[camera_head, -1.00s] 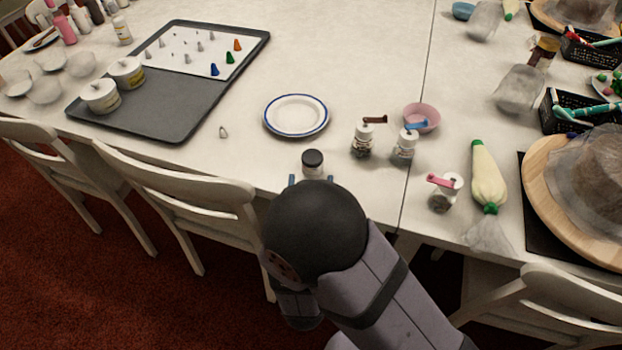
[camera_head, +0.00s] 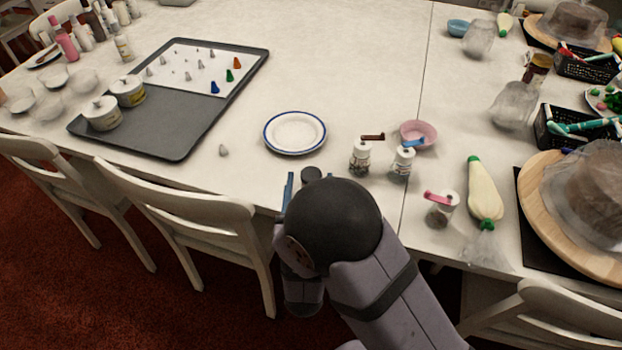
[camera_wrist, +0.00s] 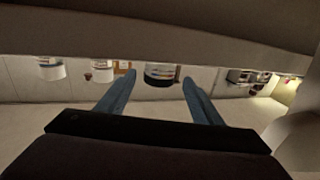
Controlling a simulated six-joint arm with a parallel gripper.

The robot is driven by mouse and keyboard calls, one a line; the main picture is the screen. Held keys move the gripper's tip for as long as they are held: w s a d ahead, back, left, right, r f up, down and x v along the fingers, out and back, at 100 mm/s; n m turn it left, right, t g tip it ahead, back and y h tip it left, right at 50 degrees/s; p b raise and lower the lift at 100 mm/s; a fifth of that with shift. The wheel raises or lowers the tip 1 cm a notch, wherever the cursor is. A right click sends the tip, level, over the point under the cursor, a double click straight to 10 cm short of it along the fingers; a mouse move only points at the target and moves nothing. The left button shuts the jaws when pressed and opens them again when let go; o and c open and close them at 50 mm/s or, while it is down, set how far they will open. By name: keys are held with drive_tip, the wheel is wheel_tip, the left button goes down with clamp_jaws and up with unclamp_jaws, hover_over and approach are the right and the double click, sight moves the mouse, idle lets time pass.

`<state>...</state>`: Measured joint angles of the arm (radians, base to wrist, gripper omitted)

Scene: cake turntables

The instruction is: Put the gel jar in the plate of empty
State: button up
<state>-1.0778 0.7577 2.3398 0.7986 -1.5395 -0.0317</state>
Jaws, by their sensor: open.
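The gel jar, a small jar with a dark lid (camera_head: 311,173), stands near the table's front edge, mostly hidden behind my arm in the head view. In the wrist view the jar (camera_wrist: 160,74) appears between and beyond the fingertips, cut off by a broad surface above. My gripper (camera_wrist: 159,80) is open, with its blue fingers apart and nothing held. In the head view one blue finger (camera_head: 288,188) shows just left of the jar. The empty white plate with a blue rim (camera_head: 295,133) lies flat behind the jar.
Two shaker jars (camera_head: 361,158) (camera_head: 402,163) and a pink bowl (camera_head: 418,134) stand right of the plate. Chairs (camera_head: 190,215) line the front edge. Table behind the plate is clear.

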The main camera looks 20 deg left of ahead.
sight(311, 167)
drive_tip(key=shift+p+x, duration=0.5)
drive_tip(key=shift+x, duration=2.85)
drive_tip(key=shift+d+f, duration=0.1)
drive_tip(key=shift+f, duration=0.05)
drive_tip(key=c, duration=1.3)
drive_tip(key=shift+o, duration=0.2)
wheel_tip(311, 167, up, 10)
drive_tip(key=shift+p, duration=0.35)
